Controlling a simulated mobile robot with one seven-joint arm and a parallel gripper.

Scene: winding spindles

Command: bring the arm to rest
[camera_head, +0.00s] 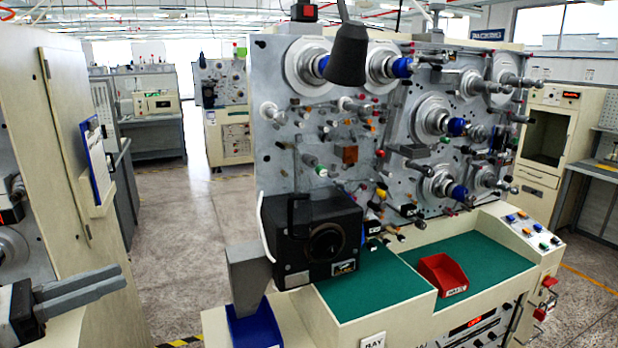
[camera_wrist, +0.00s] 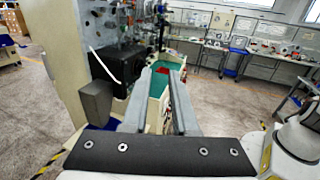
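My gripper (camera_head: 122,278) reaches in from the lower left of the head view, its two long grey fingers pointing right. In the wrist view my gripper (camera_wrist: 161,72) shows its fingers apart with nothing between them; the green mat and a red tray are seen beyond the gap. It hangs in free space left of the winding machine (camera_head: 385,150) and touches nothing that I can see. The rest of my arm is mostly outside the head view.
A black box (camera_head: 290,250), a grey chute (camera_head: 248,275) and a blue bin (camera_head: 255,330) are at the machine's near left. A red tray (camera_head: 442,274) sits on the green mat (camera_head: 490,262). A beige cabinet (camera_head: 60,150) stands at left. The aisle floor (camera_head: 185,225) is clear.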

